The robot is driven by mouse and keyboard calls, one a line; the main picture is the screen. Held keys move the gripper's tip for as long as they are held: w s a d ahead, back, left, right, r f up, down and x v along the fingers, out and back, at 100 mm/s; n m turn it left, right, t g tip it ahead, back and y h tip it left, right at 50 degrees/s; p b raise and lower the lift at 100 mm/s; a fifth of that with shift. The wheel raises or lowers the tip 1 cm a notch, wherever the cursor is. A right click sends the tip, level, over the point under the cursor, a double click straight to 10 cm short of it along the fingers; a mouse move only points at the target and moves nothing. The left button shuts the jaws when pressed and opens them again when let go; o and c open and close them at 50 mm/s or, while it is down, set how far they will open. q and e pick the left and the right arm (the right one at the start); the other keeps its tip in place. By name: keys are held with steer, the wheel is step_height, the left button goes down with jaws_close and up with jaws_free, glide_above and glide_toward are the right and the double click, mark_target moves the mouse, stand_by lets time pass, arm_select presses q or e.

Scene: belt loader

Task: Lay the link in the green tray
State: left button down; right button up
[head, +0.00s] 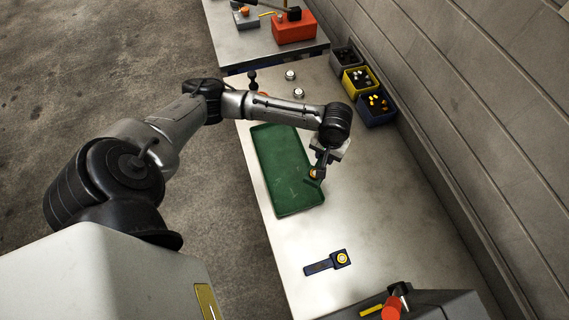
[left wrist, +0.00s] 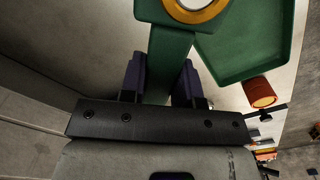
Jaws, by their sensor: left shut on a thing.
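My left gripper (head: 321,168) is shut on a green link (left wrist: 168,62). The link's bar lies between the two dark finger pads in the left wrist view, and its wider end carries a yellow ring with a pale centre. In the head view the link (head: 317,181) is small and partly hidden at the right edge of the green tray (head: 284,172). The tray also shows in the left wrist view (left wrist: 240,60), beside the link. I cannot tell the link's height over the tray or table. My right gripper is not in view.
A dark blue link-like piece (head: 320,265) with a yellow ring lies on the metal table (head: 390,225). Small bins (head: 359,82) stand along the wall. A red-handled item (head: 392,308) is at the near end. The table right of the tray is clear.

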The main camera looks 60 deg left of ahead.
arm_select(q)
step_height(320, 180, down, 3)
steer(key=s+a, duration=0.1)
steer(key=a, duration=0.1)
glide_above(289, 158)
step_height(289, 158, down, 7)
steer(key=shift+r, duration=0.2)
steer(key=shift+f, duration=2.05)
steer(key=shift+f, duration=0.15)
steer(key=c, duration=0.8)
jaws_free()
steer(key=shift+c, duration=0.2)
